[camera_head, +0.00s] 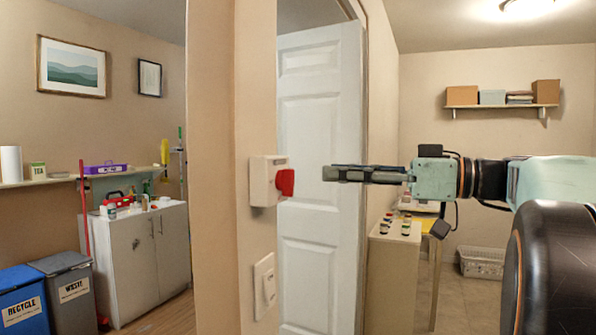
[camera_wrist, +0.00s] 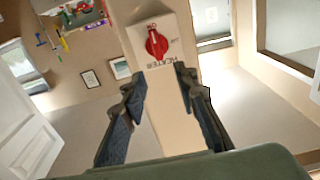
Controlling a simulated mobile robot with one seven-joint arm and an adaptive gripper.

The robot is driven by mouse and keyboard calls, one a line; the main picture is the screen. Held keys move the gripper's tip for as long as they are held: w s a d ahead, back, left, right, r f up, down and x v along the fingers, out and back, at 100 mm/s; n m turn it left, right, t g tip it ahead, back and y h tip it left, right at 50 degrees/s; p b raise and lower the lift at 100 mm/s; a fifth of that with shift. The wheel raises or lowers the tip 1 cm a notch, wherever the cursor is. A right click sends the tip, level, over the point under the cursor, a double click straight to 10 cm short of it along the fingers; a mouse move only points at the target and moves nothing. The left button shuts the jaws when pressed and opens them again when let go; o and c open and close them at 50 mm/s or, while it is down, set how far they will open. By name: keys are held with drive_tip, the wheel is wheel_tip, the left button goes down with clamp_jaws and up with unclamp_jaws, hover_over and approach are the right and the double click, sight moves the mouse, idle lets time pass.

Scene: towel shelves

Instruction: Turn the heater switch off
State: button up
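The heater switch is a cream box (camera_head: 262,168) on the narrow end of the wall, left of centre in the head view. Its red knob (camera_head: 285,182) sticks out to the right. In the wrist view the box (camera_wrist: 177,31) is at top centre, with its HEATER label upside down. The red knob (camera_wrist: 156,43) shows face-on there; the small marks around it are too small to read surely. My gripper (camera_head: 326,173) points left at about knob height, with a gap between its tips and the knob. In the wrist view my gripper (camera_wrist: 160,80) has its fingers apart, with nothing between them.
A light switch plate (camera_head: 264,285) is below the heater switch. A white door (camera_head: 315,120) stands behind it. A cabinet (camera_head: 394,270) with small jars stands below my arm. The space between gripper and knob looks clear.

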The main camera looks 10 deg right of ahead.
sight(293, 171)
drive_tip(key=x, duration=0.8)
drive_tip(key=shift+c, duration=0.5)
clamp_jaws()
